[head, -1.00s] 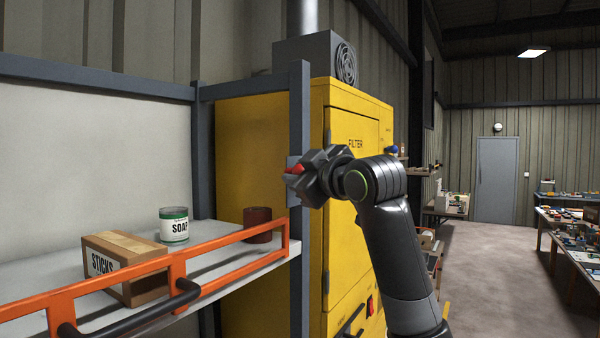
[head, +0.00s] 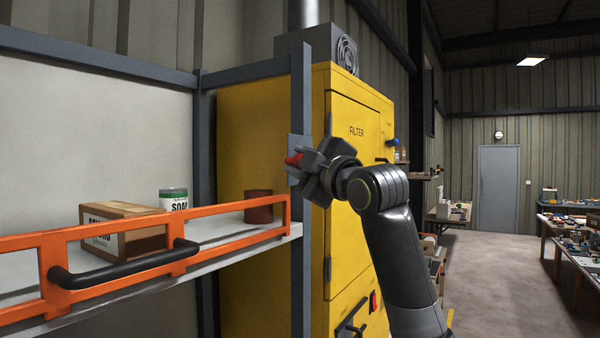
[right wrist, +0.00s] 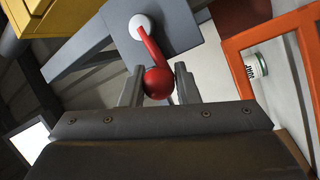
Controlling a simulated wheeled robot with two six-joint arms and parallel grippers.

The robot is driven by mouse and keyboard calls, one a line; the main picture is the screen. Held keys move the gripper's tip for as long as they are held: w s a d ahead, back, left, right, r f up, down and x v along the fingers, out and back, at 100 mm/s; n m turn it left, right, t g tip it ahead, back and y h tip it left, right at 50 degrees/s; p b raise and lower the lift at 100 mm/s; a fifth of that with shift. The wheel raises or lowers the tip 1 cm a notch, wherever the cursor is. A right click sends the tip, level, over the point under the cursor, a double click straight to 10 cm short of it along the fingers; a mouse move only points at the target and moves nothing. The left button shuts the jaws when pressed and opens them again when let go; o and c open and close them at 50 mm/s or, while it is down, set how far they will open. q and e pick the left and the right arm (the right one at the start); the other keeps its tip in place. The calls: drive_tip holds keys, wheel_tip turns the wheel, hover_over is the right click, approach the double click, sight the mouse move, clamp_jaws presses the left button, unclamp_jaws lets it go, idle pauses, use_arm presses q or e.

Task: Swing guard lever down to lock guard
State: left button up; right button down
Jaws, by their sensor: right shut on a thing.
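The guard lever (right wrist: 150,50) is red with a round knob and turns on a white pivot on a grey plate, seen in the right wrist view. In the head view a small red part of it (head: 293,159) shows at the grey post. My right gripper (right wrist: 160,85) is shut on the lever's knob, with a finger on either side. In the head view my right gripper (head: 308,167) is at the post and hides most of the lever. The guard (head: 110,260) is an orange rail with a black handle along the shelf's front. My left gripper is out of view.
A yellow filter cabinet (head: 345,240) stands right behind the post. The floor (head: 480,275) at the right is clear.

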drive_tip(key=shift+f+n+y+b, duration=0.4)
drive_tip(key=shift+n+y+b, duration=0.25)
drive_tip(key=shift+n, duration=0.35)
drive_tip(key=c, duration=1.1)
unclamp_jaws()
drive_tip(key=shift+c, duration=0.2)
drive_tip(key=shift+d, duration=0.1)
drive_tip(key=shift+f, duration=0.15)
drive_tip(key=shift+s+d+f+b, duration=0.15)
drive_tip(key=shift+s+b, duration=0.05)
drive_tip(key=shift+b, duration=0.2)
drive_tip(key=b+v, duration=0.7)
drive_tip(key=v, duration=0.9)
drive_tip(key=shift+s+b, duration=0.35)
drive_tip(key=shift+s, duration=0.05)
